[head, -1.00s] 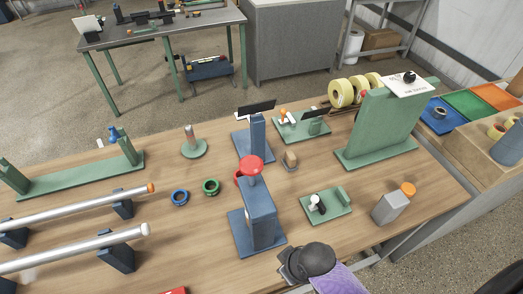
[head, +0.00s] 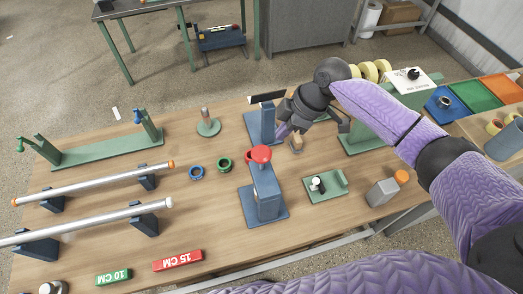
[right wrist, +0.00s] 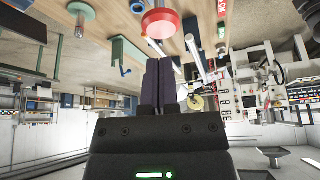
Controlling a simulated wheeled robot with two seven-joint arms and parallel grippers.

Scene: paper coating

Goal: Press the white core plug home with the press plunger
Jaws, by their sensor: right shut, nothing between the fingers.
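The blue press (head: 266,192) stands upright on the table, with a red round plunger knob (head: 259,154) on top. The knob also shows large in the right wrist view (right wrist: 161,20). A small white-topped piece (head: 317,183) stands in a low green fixture (head: 338,181) right of the press. A whitish end cap (head: 168,202) is on the nearer silver rod. I cannot tell which of these is the core plug. My right gripper (head: 281,132) is shut and empty, behind and right of the knob and apart from it. My left gripper is out of view.
A tall green stand (head: 372,127) is to the right. Blue (head: 196,173) and green (head: 224,164) rings lie left of the press.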

